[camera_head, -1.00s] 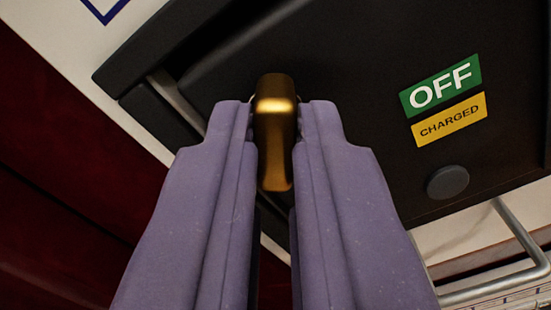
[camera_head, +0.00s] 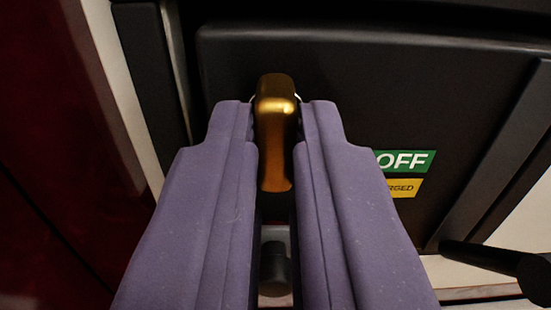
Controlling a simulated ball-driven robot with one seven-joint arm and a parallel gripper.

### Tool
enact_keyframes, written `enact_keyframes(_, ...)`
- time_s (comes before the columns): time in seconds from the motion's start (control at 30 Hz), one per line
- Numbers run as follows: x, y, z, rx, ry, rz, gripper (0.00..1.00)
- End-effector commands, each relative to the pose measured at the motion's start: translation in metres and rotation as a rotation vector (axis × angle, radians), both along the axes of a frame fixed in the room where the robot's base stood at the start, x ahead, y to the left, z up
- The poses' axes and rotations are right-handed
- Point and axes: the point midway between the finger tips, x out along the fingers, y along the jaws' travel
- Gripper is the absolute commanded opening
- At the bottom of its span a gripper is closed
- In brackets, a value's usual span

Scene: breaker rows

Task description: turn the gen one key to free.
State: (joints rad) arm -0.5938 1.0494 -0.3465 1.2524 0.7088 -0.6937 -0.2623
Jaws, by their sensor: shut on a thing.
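A brass-coloured key (camera_head: 275,130) stands out from a black panel (camera_head: 330,80) in the head camera view. My gripper (camera_head: 275,125) has its two purple fingers on either side of the key's bow and is shut on it. The key's bow lies lengthwise between the fingertips in the picture. The base of the key and any position marks around it are hidden behind the fingers and the bow.
A green OFF label (camera_head: 407,161) sits above a yellow label (camera_head: 405,188), both partly covered by my right finger. A black bar-like handle (camera_head: 500,262) juts in at the lower right. A dark round knob (camera_head: 274,270) shows between the fingers. Dark red surface fills the left.

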Motion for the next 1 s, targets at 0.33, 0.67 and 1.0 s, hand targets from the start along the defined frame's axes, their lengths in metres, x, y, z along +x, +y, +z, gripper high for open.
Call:
enact_keyframes(0.33, 0.000, 0.000, -0.002, -0.009, 0.003, 0.001, 0.00)
enact_keyframes(0.67, 0.000, 0.000, -0.001, -0.007, 0.002, 0.001, 0.38)
enact_keyframes(1.0, -0.021, 0.002, 0.001, -0.007, 0.004, 0.001, 0.38)
